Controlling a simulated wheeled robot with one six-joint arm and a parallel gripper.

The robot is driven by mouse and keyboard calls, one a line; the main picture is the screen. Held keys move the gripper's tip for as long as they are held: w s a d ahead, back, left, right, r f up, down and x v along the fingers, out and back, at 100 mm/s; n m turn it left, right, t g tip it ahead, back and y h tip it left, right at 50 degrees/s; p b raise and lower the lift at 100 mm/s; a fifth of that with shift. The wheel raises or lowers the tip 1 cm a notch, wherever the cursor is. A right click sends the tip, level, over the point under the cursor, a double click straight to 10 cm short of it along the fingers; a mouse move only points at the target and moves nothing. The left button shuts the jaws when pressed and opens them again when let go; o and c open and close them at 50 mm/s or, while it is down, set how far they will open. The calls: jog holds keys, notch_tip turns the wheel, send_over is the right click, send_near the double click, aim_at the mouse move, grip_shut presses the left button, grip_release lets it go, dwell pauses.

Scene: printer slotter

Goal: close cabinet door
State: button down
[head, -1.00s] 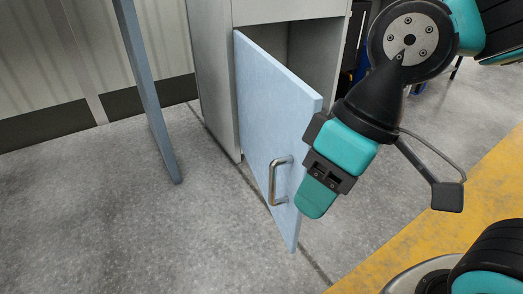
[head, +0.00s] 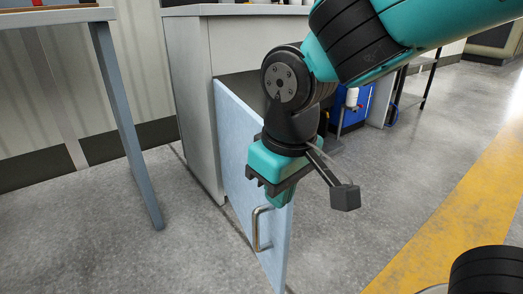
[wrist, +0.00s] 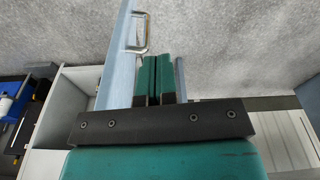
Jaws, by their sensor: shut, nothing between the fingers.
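The light blue cabinet door (head: 235,140) stands open from the grey cabinet (head: 190,100), with a dark gap behind it. Its metal bar handle (head: 259,228) is on the outer face, low near the free edge. My teal gripper (head: 282,194) is shut and empty. It overlaps the door near its free edge, above the handle. In the wrist view the closed fingers (wrist: 156,78) are on the handle side, beside the door (wrist: 122,65) and close to the handle (wrist: 142,35). I cannot tell whether they touch the door.
A table with a blue-grey leg (head: 128,130) stands left of the cabinet, with bare floor (head: 90,235) between. A blue item (head: 355,105) and a black rack are behind at the right. A yellow floor stripe (head: 455,200) runs along the right.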

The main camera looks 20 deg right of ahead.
jog(key=w+a+r+m+t+h+p, duration=0.35)
jog(key=w+a+r+m+h, duration=0.2)
jog(key=w+r, duration=0.2)
jog(key=w+d+f+b, duration=0.3)
jog(key=d+f+b, duration=0.4)
jog(key=d+b, duration=0.1)
jog(key=shift+w+f+h+b, duration=0.3)
jog(key=shift+w+h, duration=0.05)
jog(key=shift+w, duration=0.05)
jog(key=shift+d, duration=0.2)
